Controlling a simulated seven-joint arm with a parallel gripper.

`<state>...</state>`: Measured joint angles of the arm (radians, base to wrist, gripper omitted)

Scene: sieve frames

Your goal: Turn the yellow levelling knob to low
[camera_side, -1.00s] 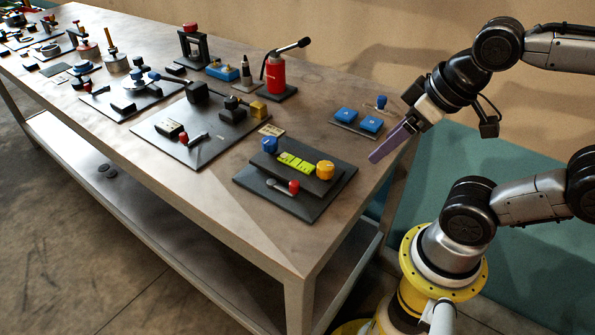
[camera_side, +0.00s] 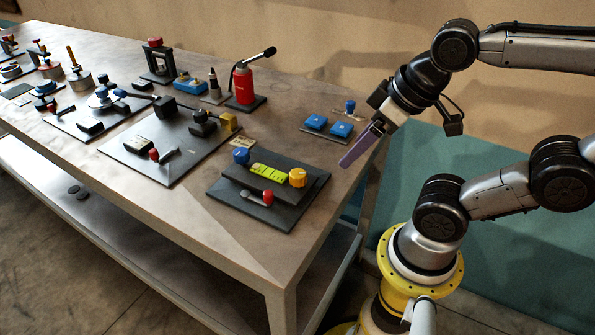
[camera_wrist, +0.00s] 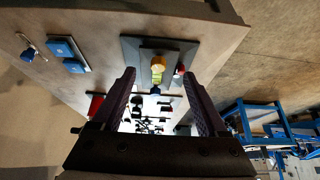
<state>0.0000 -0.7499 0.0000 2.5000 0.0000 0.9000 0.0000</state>
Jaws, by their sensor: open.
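The yellow levelling knob (camera_side: 298,177) stands at the right end of a dark block on a black plate (camera_side: 227,203), near the table's right end. A yellow-green strip (camera_side: 269,173) and a blue knob (camera_side: 241,156) are on the same block, and a red-tipped lever (camera_side: 267,196) is in front. In the wrist view the yellow knob (camera_wrist: 158,65) lies between and beyond my fingers. My gripper (camera_side: 349,160) is open and empty, to the right of the knob and apart from it. In the wrist view my gripper (camera_wrist: 160,80) shows its two purple fingers spread.
Two blue blocks (camera_side: 328,126) with a small blue-topped piece sit behind the plate. A red cylinder with a black lever (camera_side: 244,85) stands at the back. Another plate (camera_side: 150,160) with black fixtures lies to the left. The table front corner is bare.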

